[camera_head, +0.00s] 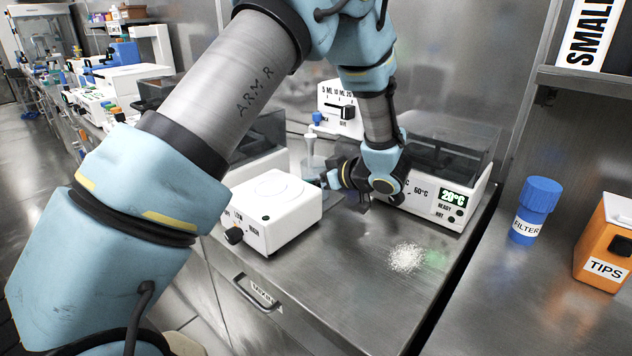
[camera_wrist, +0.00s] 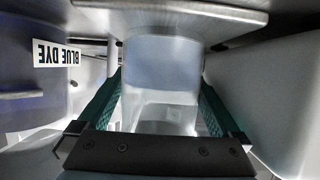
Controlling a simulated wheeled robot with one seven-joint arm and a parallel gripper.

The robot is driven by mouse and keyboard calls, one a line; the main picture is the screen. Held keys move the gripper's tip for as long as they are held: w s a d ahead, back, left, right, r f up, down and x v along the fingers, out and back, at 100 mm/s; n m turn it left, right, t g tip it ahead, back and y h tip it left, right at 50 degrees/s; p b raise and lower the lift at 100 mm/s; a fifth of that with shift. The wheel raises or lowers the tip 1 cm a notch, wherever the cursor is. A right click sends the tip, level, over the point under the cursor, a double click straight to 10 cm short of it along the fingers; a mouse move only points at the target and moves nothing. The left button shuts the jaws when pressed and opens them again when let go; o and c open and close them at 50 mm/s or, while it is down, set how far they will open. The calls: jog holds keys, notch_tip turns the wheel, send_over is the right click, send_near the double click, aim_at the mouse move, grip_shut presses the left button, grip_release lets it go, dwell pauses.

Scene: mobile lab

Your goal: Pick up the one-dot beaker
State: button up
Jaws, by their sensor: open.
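My gripper (camera_head: 331,179) is low over the steel bench, between the white knob unit and the heater. In the wrist view my gripper (camera_wrist: 160,84) is open, with one green finger pad on each side of a pale, translucent vessel (camera_wrist: 160,105). The vessel looks like a beaker standing between the fingers, and I cannot tell whether the pads touch it. No dot mark shows on it, so I cannot confirm that it is the one-dot beaker.
A white knob unit (camera_head: 270,208) is left of my gripper, a heater reading 20°C (camera_head: 440,207) right, and a dispenser (camera_head: 335,101) behind. A blue-dye label (camera_wrist: 56,54) shows in the wrist view. White powder (camera_head: 406,257) lies on the bench. A filter bottle (camera_head: 534,212) and tips box (camera_head: 606,245) stand right.

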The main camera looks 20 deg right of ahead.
jog(key=shift+w+a+f, duration=0.1)
jog(key=shift+w, duration=0.15)
jog(key=shift+c, duration=0.2)
jog(key=c, duration=1.2)
